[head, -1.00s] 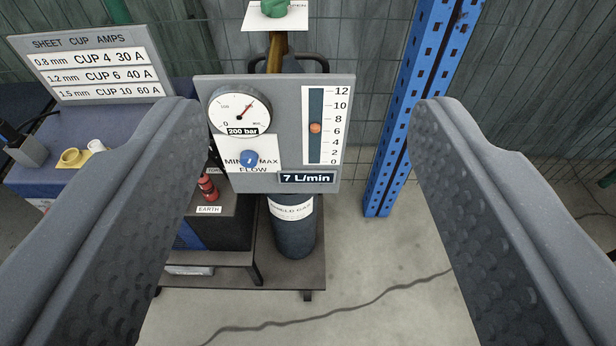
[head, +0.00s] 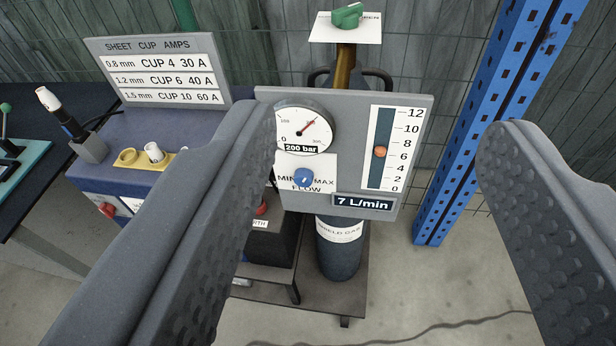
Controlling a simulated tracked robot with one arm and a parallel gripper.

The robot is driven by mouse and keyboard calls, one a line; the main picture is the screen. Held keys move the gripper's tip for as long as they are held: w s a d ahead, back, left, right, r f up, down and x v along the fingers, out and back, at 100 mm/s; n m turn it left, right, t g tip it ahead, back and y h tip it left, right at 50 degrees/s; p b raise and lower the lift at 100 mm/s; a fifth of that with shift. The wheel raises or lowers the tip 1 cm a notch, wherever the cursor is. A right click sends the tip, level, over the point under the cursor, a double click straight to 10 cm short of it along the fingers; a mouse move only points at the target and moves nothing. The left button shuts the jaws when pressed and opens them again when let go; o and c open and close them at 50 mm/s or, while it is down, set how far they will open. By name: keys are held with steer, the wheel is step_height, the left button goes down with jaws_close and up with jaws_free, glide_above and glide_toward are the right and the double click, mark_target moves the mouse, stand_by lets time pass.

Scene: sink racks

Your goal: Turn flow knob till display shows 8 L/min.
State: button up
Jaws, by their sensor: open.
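The blue flow knob (head: 303,177) sits on a white plate marked MIN, MAX and FLOW, low on the left of the grey panel (head: 345,100). The digital display (head: 363,202) at the panel's lower right reads 7 L/min. The orange float (head: 380,152) in the vertical scale stands between 6 and 8. The round gauge (head: 305,128) above the knob is labelled 200 bar. My gripper (head: 385,130) is open and empty, its fingers wide apart in the foreground. The knob lies between the fingers in the picture, nearer the left finger, and nothing touches it.
A green valve handle (head: 347,15) is above the panel. A gas cylinder (head: 338,262) stands below it on a cart. A blue upright post (head: 470,140) is at right. A sheet cup amps sign (head: 160,70) and a torch (head: 62,118) are at left.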

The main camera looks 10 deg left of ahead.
steer(key=w+a+f+y, duration=0.1)
steer(key=w+a+f, duration=0.4)
steer(key=w+f, duration=0.45)
steer(key=m+t+h+p, duration=0.2)
steer(key=m+p, duration=0.1)
steer(key=p, duration=0.3)
glide_toward(303, 182)
steer(key=w, duration=0.4)
steer(key=w+b, duration=0.1)
steer(key=w, duration=0.3)
steer(key=shift+w+f, duration=0.2)
steer(key=c, duration=1)
